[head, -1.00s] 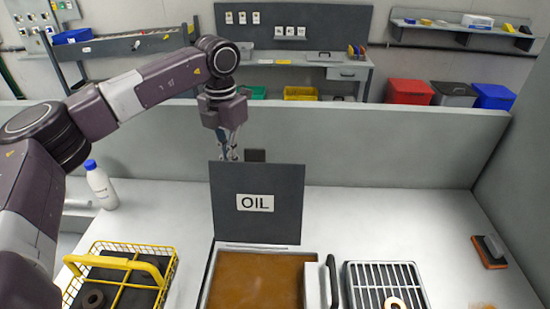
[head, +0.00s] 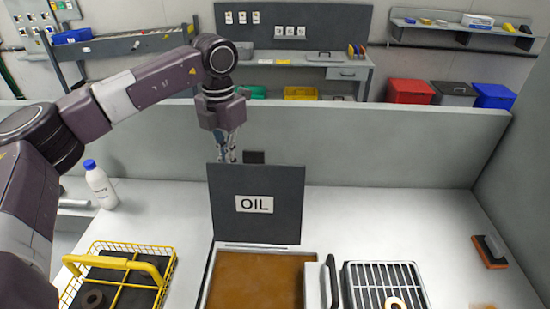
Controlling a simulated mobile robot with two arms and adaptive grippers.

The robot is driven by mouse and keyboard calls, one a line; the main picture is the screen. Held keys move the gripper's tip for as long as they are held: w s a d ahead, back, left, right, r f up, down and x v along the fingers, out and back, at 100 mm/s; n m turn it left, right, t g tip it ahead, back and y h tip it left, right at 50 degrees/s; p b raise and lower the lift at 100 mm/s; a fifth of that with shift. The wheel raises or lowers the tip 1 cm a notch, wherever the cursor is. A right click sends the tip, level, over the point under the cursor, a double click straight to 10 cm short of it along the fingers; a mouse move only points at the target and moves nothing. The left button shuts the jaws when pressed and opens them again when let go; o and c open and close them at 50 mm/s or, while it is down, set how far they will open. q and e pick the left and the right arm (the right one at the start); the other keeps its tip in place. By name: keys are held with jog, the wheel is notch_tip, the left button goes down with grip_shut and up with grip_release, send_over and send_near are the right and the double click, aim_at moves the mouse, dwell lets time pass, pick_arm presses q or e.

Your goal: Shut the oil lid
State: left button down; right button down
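The oil lid (head: 256,225) is a dark square panel labelled OIL. It stands upright, open, at the back edge of the oil tank (head: 258,279), which holds brown oil. A dark tab (head: 254,157) shows above the lid's top edge. My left gripper (head: 226,157) reaches down behind the lid, near its top edge and left of the tab. Its fingertips are partly hidden by the lid, so I cannot tell whether it is open or touching the lid. My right gripper is not in view.
A yellow wire basket (head: 168,268) stands left of the tank, with a white bottle (head: 100,184) behind it. A metal rack (head: 408,272) holding a ring is right of the tank. A sponge-like block (head: 490,251) lies far right. A low grey partition (head: 390,145) runs behind.

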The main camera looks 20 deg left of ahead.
pick_arm(q)
jog(key=shift+s+d+r+b, duration=0.1)
jog(key=shift+s+d+r, duration=0.15)
jog(key=shift+s, duration=0.65)
jog(key=shift+s+d+r+b, duration=0.2)
jog(key=shift+s+r, duration=0.1)
jog(key=shift+s, duration=0.65)
jog(key=shift+s+d+r+b, duration=0.1)
jog(key=shift+s+d+r, duration=0.15)
jog(key=shift+s, duration=0.65)
jog(key=s+d+b, duration=0.1)
jog(key=s+b, duration=0.1)
jog(key=s, duration=0.4)
jog(key=shift+d, duration=0.25)
jog(key=shift+f, duration=0.15)
